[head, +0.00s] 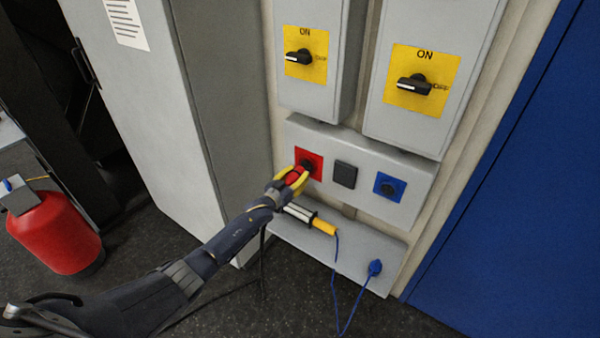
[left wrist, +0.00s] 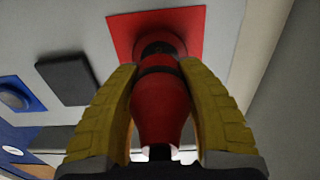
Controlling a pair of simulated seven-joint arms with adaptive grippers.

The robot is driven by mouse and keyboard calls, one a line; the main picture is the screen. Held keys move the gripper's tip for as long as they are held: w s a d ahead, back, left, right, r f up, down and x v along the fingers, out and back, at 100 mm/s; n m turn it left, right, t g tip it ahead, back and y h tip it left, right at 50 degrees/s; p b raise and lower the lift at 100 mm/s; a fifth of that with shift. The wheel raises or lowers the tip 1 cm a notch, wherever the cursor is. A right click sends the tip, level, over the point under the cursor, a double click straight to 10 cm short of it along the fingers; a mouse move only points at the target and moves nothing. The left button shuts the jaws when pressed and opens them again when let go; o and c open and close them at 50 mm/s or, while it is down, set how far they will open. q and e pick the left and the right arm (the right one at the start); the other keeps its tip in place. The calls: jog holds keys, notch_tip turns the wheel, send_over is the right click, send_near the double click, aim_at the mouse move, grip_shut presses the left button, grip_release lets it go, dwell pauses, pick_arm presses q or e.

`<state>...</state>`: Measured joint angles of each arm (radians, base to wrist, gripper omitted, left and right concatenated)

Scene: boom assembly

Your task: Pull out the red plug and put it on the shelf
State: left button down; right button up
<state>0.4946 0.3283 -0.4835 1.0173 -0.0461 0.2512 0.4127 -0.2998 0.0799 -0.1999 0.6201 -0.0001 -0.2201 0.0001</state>
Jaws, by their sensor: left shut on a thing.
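The red plug (left wrist: 160,105) is between the yellow fingers of my left gripper (head: 295,180), which is shut on it. The plug points at the red socket (head: 310,158) on the grey socket panel. In the left wrist view its front end meets the round dark opening of the red socket plate (left wrist: 188,25). I cannot tell how deep it sits. The grey shelf (head: 350,252) is below the panel, under and to the right of my gripper. My right gripper is not in view.
A yellow-and-white handheld object (head: 312,219) and a blue plug (head: 375,267) with a blue cord are on the shelf. The panel also has a black cover (head: 344,174) and a blue socket (head: 389,187). Two switch boxes hang above. A red cylinder (head: 58,232) stands left.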

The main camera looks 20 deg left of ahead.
pick_arm(q)
jog(key=shift+v, duration=0.9)
jog(key=shift+s, duration=0.15)
